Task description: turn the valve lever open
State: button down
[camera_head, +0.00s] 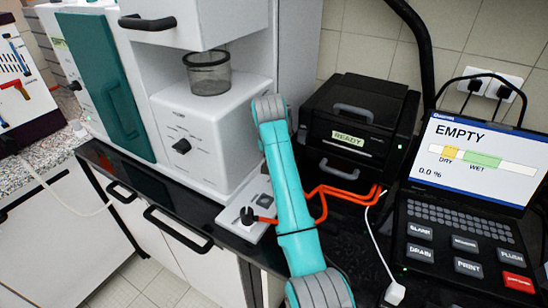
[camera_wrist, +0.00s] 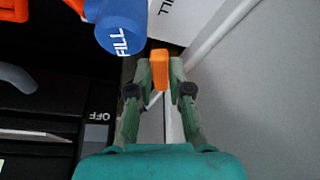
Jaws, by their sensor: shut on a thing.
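In the wrist view, my gripper (camera_wrist: 160,62) has its two green fingers closed on the two sides of a short orange piece, which I take for the valve lever (camera_wrist: 160,74). The lever's far end and pivot are hidden, so I cannot tell its exact setting. A blue cylinder (camera_wrist: 122,25) marked FILL is just left of the fingertips. In the head view, my teal arm reaches into the space beside the white machine (camera_head: 205,130). My gripper and the lever are hidden there.
An "OFF" label (camera_wrist: 101,116) lies left of my gripper. A light grey panel is on the right. In the head view, a black box marked READY (camera_head: 358,125), orange tubes (camera_head: 340,192) and a console reading EMPTY (camera_head: 480,160) stand right of my arm.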

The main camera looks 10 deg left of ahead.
jog(key=n, duration=0.1)
jog(key=d+n+y, duration=0.1)
jog(key=n, duration=0.1)
jog(key=shift+w+d, duration=0.2)
jog(key=n, duration=0.1)
jog(key=n+y, duration=0.1)
jog(key=d+n, duration=0.1)
jog(key=shift+w+g, duration=0.25)
jog(key=shift+g, duration=0.05)
jog(key=n, duration=0.1)
jog(key=d+n+y, duration=0.1)
jog(key=n, duration=0.1)
jog(key=shift+w+g, duration=0.4)
jog(key=shift+w+d+n+g+y, duration=0.1)
jog(key=shift+w+n+g+y, duration=0.1)
jog(key=shift+n, duration=0.5)
jog(key=shift+w+d+n+g+y, duration=0.1)
jog(key=shift+w+n+g+y, duration=0.1)
jog(key=shift+n, duration=0.5)
jog(key=c, duration=1.1)
grip_release()
jog(key=shift+r, duration=0.15)
